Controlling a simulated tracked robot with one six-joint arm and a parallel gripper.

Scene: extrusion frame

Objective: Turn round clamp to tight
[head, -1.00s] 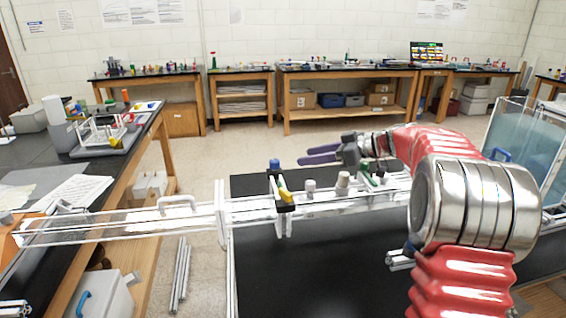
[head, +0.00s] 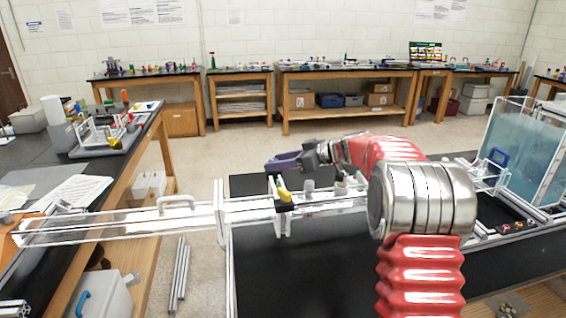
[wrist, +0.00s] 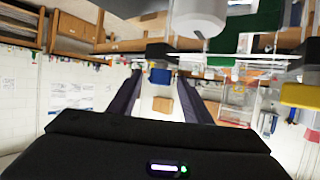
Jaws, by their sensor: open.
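A small clamp assembly with a black body and a yellow lever (head: 284,196) sits on the clear rail (head: 250,211) in the head view. The wrist view also shows the yellow lever (wrist: 302,95) at the right edge. A blue knob (wrist: 160,76) appears between my fingertips in the wrist view; contact cannot be told. In the head view my gripper (head: 282,161) covers the spot above the clamp, hiding the knob. My gripper is open, with its purple fingers pointing left. Which part is the round clamp is not clear.
Grey and white cylindrical knobs (head: 341,186) stand on the rail right of the clamp, under my arm. A clear tank (head: 524,150) stands at the right. The black tabletop (head: 300,280) in front of the rail is clear. Side benches hold small items.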

